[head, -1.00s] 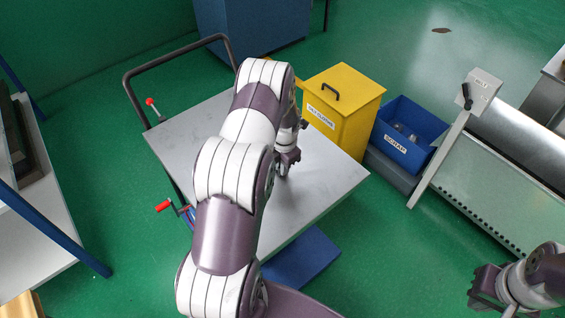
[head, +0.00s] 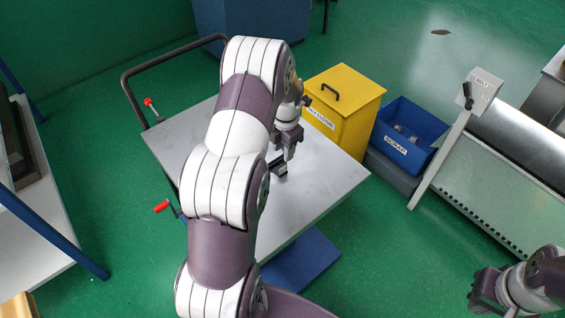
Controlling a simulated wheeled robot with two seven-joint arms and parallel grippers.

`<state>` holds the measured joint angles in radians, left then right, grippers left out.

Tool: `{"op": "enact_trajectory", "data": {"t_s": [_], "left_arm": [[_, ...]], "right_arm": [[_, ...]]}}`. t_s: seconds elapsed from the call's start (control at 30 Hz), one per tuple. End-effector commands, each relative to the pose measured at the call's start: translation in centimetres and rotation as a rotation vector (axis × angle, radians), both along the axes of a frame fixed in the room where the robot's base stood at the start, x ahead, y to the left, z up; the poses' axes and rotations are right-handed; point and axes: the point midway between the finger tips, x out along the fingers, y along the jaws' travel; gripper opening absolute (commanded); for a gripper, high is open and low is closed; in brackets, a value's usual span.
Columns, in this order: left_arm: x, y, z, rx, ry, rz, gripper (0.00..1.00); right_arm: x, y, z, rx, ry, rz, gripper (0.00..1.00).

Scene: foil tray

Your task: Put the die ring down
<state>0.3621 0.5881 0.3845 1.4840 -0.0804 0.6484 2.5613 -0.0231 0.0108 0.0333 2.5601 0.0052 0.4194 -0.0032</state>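A small dark piece (head: 278,168), which I take to be the die ring, is on the grey cart top (head: 325,178), partly hidden by my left arm. It is too small to make out a ring shape. My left gripper (head: 285,151) is just above and behind it in the head view, pointing down. Its fingers look apart, and the dark piece appears clear of them. My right gripper (head: 481,292) is at the lower right, away from the cart, with its fingers apart and nothing seen between them.
A yellow lidded bin (head: 343,105) stands beyond the cart's right edge, beside a blue scrap bin (head: 408,137). A belt machine (head: 500,165) with a post is at the right. The cart's dark handle (head: 128,92) is at left. The cart top's right part is clear.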

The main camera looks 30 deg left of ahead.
Motion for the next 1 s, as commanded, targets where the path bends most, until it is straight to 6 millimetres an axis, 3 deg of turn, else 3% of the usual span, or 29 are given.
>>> {"op": "enact_trajectory", "data": {"t_s": [0.17, 0.27, 0.37, 0.43, 0.6, 0.7, 0.83, 1.0], "left_arm": [[0.0, -0.2, 2.8, 0.0, -0.001, 0.0, 0.39], [-0.4, -1.0, 3.8, 0.0, 0.003, -0.09, 0.39], [-1.7, -4.0, 5.3, 0.005, 0.008, -0.452, 0.39], [-3.6, -7.0, 6.6, 0.016, 0.011, -0.854, 0.39], [-10.1, -13.4, 8.7, 0.082, 0.023, -1.901, 0.39], [-13.7, -15.7, 9.1, 0.129, 0.037, -2.38, 0.39], [-16.8, -17.0, 9.2, 0.175, 0.052, -2.755, 0.39], [-17.7, -17.3, 9.1, 0.189, 0.06, -2.879, 0.39]], "right_arm": [[0.0, 0.0, -0.6, 0.0, 0.0, 0.0, 0.0], [0.0, 0.0, -0.6, 0.0, 0.0, 0.0, 0.0], [0.0, 0.0, -0.6, 0.0, 0.0, 0.0, 0.0], [0.0, 0.0, -0.6, 0.0, 0.0, 0.0, 0.0], [0.0, 0.0, -0.6, 0.0, 0.0, 0.0, 0.0], [0.0, 0.0, -0.6, 0.0, 0.0, 0.0, 0.0], [0.0, 0.0, -0.6, 0.0, 0.0, 0.0, 0.0], [0.0, 0.0, -0.6, 0.0, 0.0, 0.0, 0.0]]}}
